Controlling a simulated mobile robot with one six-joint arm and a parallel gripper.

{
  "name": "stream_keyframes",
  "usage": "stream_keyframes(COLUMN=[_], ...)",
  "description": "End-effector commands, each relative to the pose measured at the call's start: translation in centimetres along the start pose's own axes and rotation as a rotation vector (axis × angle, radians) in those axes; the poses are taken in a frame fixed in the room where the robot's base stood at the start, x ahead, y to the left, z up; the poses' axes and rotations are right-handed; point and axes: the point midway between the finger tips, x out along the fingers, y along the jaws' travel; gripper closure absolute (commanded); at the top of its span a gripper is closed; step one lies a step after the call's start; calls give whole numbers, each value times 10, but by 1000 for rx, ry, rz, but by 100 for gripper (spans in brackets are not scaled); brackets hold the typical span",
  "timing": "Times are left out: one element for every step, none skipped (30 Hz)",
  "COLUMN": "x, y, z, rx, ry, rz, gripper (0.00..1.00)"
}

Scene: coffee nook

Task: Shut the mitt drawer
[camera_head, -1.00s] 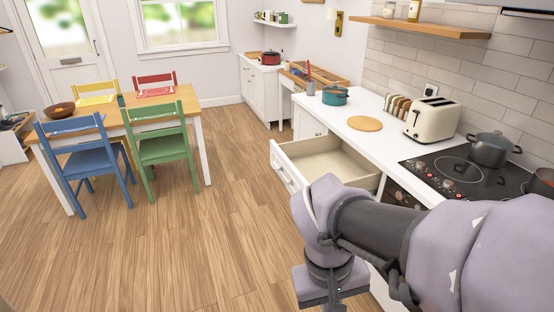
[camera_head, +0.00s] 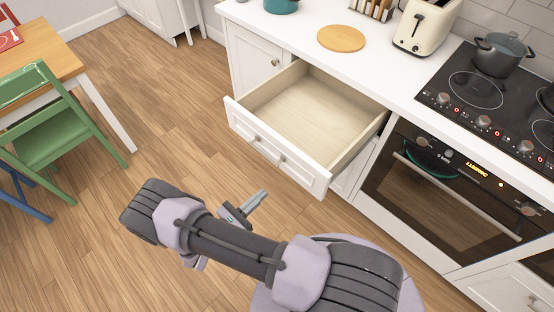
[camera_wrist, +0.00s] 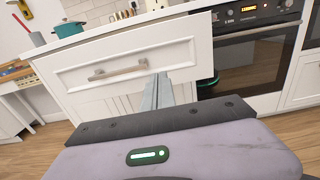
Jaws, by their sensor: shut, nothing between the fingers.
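The drawer (camera_head: 275,156) is pulled well out from the white counter. Its inside (camera_head: 312,110) looks empty, and no mitt shows in it. Its white front also shows in the wrist view (camera_wrist: 120,50), with a bar handle (camera_wrist: 118,71) on it. My gripper (camera_head: 257,199) is shut and empty. It is in front of the drawer and a little lower, with its fingers (camera_wrist: 157,92) pointing toward the drawer front near the right end of the handle. A gap shows between the fingertips and the front in the head view.
The oven (camera_head: 435,180) with its bar handle is right of the drawer, under the hob (camera_head: 480,95). A toaster (camera_head: 427,27) and a round board (camera_head: 341,38) stand on the counter. A green chair (camera_head: 50,120) is at left. The floor (camera_head: 120,240) before the drawer is clear.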

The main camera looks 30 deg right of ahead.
Motion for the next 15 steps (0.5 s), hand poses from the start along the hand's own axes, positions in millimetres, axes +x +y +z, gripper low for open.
stream_keyframes(x=[9,15,24,31,38,47,53,60,69,75,82,90,95,101,107], y=[-1,-1,-1,-1,-2,-2,-1,-2,-2,-2,-2,-2,-2,-2,-2], z=[-1,-1,-1,-1,-1,-1,-1,-1,-2,-2,-2,-2,-2,-2,-2], rx=[0,0,-1,-1,0,0,0,0,1,1,1,2,2,2,2], ry=[0,1,1,1,1,1,2,2,2,2,2,2,2,2,2], rz=[-4,-6,-7,-6,-8,-8,-7,-8,-9,-7,-9,-9,-7,-9,-8], gripper=[100,100,100,100,100,100,100,100,100,100,100,100,100,100,100])
